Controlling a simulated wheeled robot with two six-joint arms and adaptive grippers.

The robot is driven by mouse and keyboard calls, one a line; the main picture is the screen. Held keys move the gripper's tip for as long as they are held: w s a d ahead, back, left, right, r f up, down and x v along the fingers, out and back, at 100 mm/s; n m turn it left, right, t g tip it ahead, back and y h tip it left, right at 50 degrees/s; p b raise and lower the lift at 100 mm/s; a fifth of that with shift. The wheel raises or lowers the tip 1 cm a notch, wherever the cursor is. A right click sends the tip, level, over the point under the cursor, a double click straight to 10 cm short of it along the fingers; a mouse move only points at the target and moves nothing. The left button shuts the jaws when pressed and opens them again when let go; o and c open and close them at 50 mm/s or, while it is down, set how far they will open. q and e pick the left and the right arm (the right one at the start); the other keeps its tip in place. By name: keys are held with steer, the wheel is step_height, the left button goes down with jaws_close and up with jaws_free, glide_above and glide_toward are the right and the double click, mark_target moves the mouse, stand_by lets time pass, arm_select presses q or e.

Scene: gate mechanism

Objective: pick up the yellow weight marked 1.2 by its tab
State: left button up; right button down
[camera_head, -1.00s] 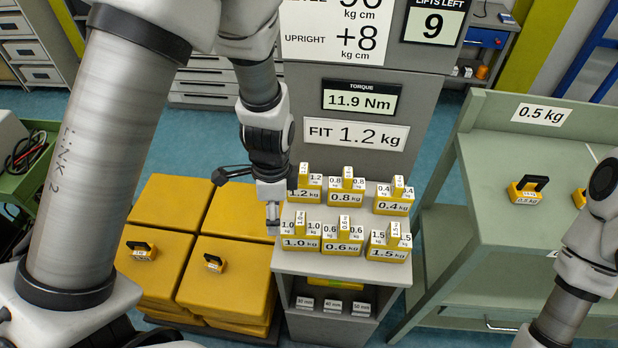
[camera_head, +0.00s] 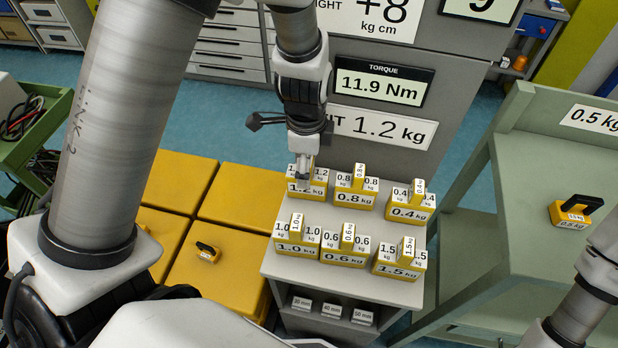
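The yellow weight marked 1.2 (camera_head: 319,190) stands at the back left of the grey shelf, in a row with the 0.8 weight (camera_head: 352,199) and the 0.4 weight (camera_head: 409,213). My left gripper (camera_head: 304,178) points down at the 1.2 weight, and its fingers overlap the middle of the block where the upright tab stands. The fingers hide the tab and part of the label. The fingers are seen nearly edge-on, so I cannot tell whether they touch the tab or are closed. My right gripper is out of view; only part of that arm shows at the lower right.
In front stand the 1.0 (camera_head: 296,249), 0.6 (camera_head: 345,258) and 1.5 (camera_head: 399,270) weights, close together. A panel reading FIT 1.2 kg (camera_head: 382,128) rises behind. Large yellow blocks (camera_head: 240,195) lie left. A green bench (camera_head: 530,185) with a 0.5 kg weight (camera_head: 575,211) is right.

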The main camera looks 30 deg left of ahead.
arm_select(q)
steer(key=f, duration=0.4)
steer(key=shift+w+f, duration=0.2)
steer(key=shift+f, duration=0.1)
steer(key=shift+s, duration=0.1)
steer(key=shift+c, duration=1.3)
jaws_close()
steer(key=shift+r, duration=0.1)
